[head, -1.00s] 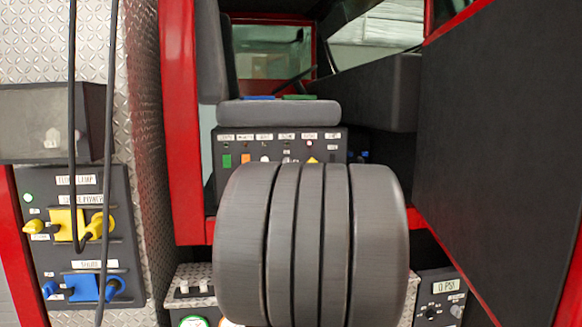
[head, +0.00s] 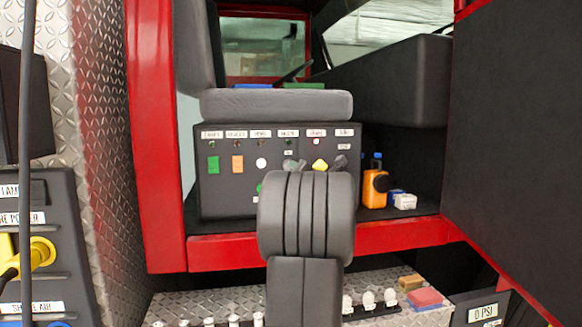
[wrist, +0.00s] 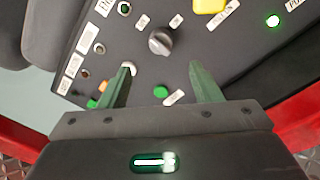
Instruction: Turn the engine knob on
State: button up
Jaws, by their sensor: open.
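The grey engine knob (wrist: 160,41) is round with a raised bar across it. It is mounted on a dark control panel (head: 225,195) inside the red truck's cab opening. In the head view the knob (head: 290,165) shows just above my arm, under a white label. In the wrist view my gripper (wrist: 160,70) is open and empty, with two green fingers spread apart. The knob lies ahead of the gap between the fingertips, and neither finger touches it. In the head view my own arm hides my gripper.
A yellow knob (head: 320,165), a white button (head: 261,163) and a green button (wrist: 160,92) are close to the engine knob. A grey seat cushion (head: 275,104) overhangs the panel. An orange bottle (head: 375,188) stands to its right. A black door (head: 515,150) bounds the right side.

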jog(key=p+x, duration=0.3)
jog(key=x, duration=0.8)
jog(key=shift+w+f+p, duration=0.15)
jog(key=shift+p, duration=0.15)
jog(key=c, duration=1)
